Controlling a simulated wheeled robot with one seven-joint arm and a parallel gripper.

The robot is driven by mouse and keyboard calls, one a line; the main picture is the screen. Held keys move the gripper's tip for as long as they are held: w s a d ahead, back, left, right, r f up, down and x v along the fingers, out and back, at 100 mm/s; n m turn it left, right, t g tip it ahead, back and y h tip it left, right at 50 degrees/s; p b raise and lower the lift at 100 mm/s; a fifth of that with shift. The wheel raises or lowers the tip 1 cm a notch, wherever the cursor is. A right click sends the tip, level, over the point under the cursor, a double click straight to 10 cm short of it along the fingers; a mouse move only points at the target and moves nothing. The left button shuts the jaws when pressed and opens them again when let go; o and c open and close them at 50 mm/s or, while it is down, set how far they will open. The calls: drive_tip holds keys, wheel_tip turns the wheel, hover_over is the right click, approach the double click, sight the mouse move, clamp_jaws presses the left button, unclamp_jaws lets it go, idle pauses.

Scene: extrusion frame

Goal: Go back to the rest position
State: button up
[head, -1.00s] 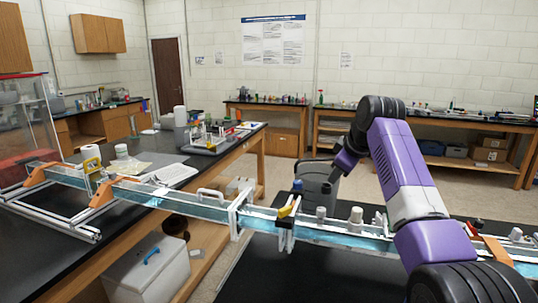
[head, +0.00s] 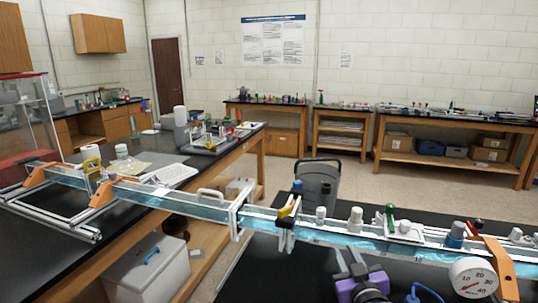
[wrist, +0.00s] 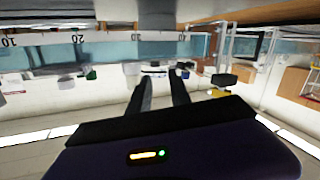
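My gripper (head: 347,256) shows low in the head view, in front of the clear blue-tinted channel of the extrusion frame (head: 180,205). Its purple body is near the bottom edge and its two dark fingers point toward the channel. In the wrist view, which looks upside down, the two fingers of my gripper (wrist: 162,78) stand apart with nothing seen between them. The marked channel (wrist: 100,48) crosses the top of that view. Most of my arm is out of the head view.
A round pressure gauge (head: 472,278) and an orange bracket (head: 497,262) are right of my gripper. Several small fittings, including a yellow-handled clamp (head: 288,210), line the channel. Open floor lies between the benches.

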drive_tip(key=s+f+m+g, duration=0.1)
drive_tip(key=s+f, duration=0.1)
drive_tip(key=s, duration=2.5)
drive_tip(key=s+f+m+g, duration=0.1)
drive_tip(key=s+f+m, duration=0.1)
drive_tip(key=s, duration=2.4)
drive_tip(key=shift+s+f+h, duration=0.2)
drive_tip(key=shift+s+h, duration=0.1)
drive_tip(key=shift+s, duration=0.05)
